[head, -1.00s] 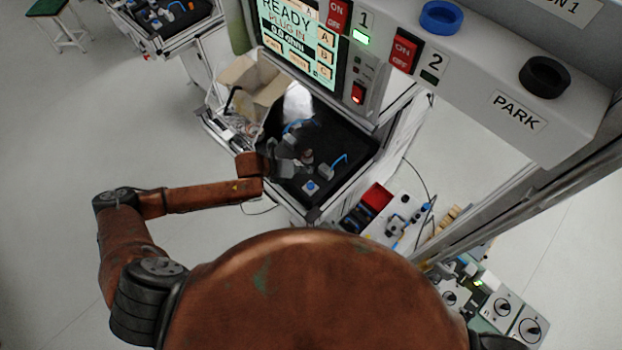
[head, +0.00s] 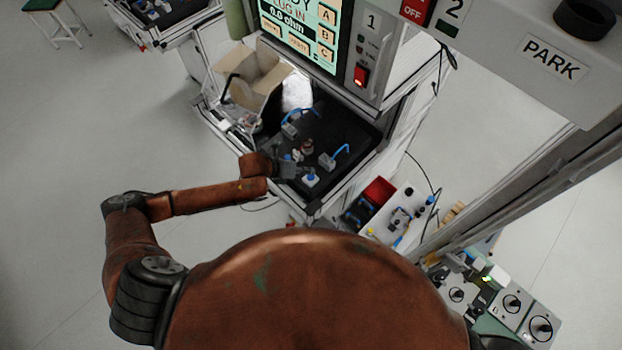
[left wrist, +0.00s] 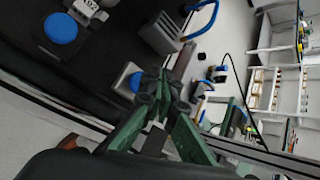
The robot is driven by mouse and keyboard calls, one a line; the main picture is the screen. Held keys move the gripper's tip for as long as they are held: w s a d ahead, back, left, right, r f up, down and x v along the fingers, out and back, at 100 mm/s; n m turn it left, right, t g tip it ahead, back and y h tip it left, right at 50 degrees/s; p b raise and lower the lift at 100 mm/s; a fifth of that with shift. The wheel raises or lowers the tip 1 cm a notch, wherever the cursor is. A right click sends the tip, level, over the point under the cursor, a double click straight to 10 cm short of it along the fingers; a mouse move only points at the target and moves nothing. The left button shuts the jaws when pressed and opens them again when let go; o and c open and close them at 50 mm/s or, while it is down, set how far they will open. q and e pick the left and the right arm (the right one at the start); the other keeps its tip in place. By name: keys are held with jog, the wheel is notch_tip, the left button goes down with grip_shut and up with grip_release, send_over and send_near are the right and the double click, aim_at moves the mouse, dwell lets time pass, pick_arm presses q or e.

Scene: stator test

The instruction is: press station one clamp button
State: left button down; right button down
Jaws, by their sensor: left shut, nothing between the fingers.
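The clamp button is a small white box with a blue top (head: 310,180), near the front corner of the black mat (head: 345,128). In the left wrist view the button box (left wrist: 124,76) stands just beyond the fingertips, its blue cap partly hidden by them. My left gripper (head: 301,172) is shut and empty, beside and slightly above the button; I cannot tell whether it touches. Its green fingers also show in the left wrist view (left wrist: 153,88). Two clamps with blue handles (head: 335,157) (head: 292,127) stand near a small brownish part (head: 306,147). My right gripper is out of view.
A test panel with a screen (head: 305,30) rises behind the mat. An open cardboard box (head: 250,85) stands left of the mat. A red bin (head: 378,190) and a white instrument box (head: 405,215) lie to the right. Open floor is at left.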

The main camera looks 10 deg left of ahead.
pick_arm(q)
jog(key=shift+f, duration=0.25)
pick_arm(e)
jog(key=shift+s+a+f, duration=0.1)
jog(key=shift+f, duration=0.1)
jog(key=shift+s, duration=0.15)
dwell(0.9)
pick_arm(q)
jog(key=shift+f, duration=0.45)
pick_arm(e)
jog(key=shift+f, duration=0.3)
pick_arm(q)
jog(key=shift+f+b, duration=0.45)
jog(key=shift+b, duration=0.1)
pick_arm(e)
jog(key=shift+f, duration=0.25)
pick_arm(q)
jog(key=shift+r+p, duration=0.75)
jog(key=shift+r, duration=0.15)
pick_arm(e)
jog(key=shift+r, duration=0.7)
pick_arm(q)
jog(key=shift+r, duration=0.1)
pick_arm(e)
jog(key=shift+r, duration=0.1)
